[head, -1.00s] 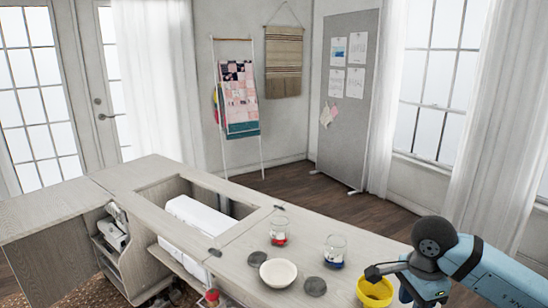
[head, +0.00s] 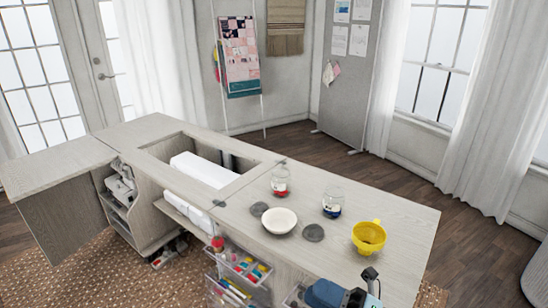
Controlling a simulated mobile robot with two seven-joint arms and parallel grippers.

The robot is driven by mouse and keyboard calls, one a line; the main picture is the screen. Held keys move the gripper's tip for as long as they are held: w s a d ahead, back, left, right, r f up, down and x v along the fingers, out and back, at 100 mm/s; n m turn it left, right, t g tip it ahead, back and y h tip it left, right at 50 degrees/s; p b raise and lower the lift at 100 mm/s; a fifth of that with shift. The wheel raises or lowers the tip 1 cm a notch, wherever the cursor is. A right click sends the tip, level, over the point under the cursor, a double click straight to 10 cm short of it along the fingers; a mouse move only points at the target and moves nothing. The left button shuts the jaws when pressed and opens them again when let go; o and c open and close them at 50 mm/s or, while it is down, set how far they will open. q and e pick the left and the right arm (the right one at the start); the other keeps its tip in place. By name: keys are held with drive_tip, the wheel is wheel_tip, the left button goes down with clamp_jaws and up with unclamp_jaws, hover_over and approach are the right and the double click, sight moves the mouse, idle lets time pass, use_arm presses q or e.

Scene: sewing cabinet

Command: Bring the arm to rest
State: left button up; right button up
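My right gripper (head: 370,276) shows only in part at the bottom edge of the head view, with a bit of my blue and dark arm beside it. It is below and apart from the yellow funnel-like cup (head: 369,238), which stands on the cabinet top (head: 395,212) near its right end. I see nothing held in the gripper, but its fingers are too small and cut off to tell whether they are open. My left arm and gripper are not in view.
On the top stand a white bowl (head: 279,221), two dark round discs (head: 259,209) (head: 313,233), a glass jar with red contents (head: 281,182) and one with blue contents (head: 332,202). A recess holds a white machine (head: 203,169). Open drawers (head: 240,270) jut out in front.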

drive_tip(key=d+f+m+t+h, duration=0.5)
drive_tip(key=f+m+t+h, duration=0.35)
drive_tip(key=m, duration=0.85)
drive_tip(key=s+d+f+m+g+h, duration=0.3)
drive_tip(key=s+f+m+h, duration=0.15)
drive_tip(key=f+m, duration=0.3)
drive_tip(key=s+d+f+m+g+h, duration=0.2)
drive_tip(key=s+f+m+g+h, duration=0.15)
drive_tip(key=s+f+m, duration=0.35)
use_arm(q)
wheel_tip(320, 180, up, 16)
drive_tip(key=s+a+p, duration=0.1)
drive_tip(key=p, duration=2)
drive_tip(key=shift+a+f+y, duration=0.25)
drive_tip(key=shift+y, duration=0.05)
use_arm(e)
wheel_tip(320, 180, up, 14)
drive_tip(key=d, duration=0.1)
drive_tip(key=shift+s+d+r+n+h, duration=0.15)
drive_tip(key=shift+d+r+n+h, duration=0.05)
drive_tip(key=shift+n+h, duration=0.2)
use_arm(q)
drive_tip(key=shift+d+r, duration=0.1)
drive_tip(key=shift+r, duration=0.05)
